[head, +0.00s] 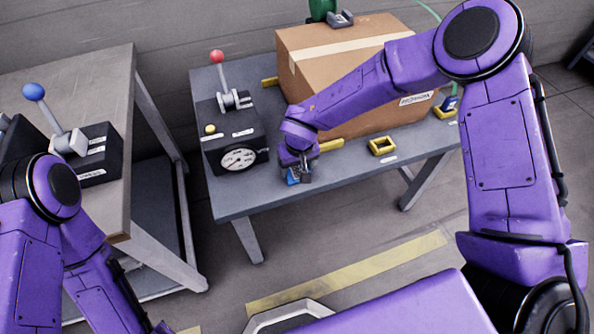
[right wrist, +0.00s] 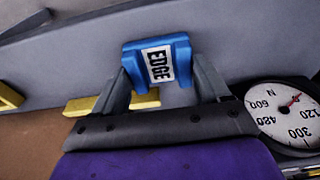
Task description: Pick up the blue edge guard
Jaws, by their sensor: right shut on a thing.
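The blue edge guard (head: 292,181) is at the front edge of the grey table (head: 240,206), just right of the round gauge. In the right wrist view the guard (right wrist: 182,52) is a blue block with a white "EDGE" label. My right gripper (head: 302,174) is shut on it, with one finger on each side in the right wrist view (right wrist: 162,84). I cannot tell whether the guard touches the table. My left arm shows at the lower left of the head view; its gripper is not in view.
A black gauge box (head: 226,134) with a red-knobbed lever stands left of my right gripper. A large cardboard box (head: 310,62) stands behind it. Yellow pieces (head: 381,146) lie on the table. A second table (head: 118,120) with a blue-knobbed lever stands at left.

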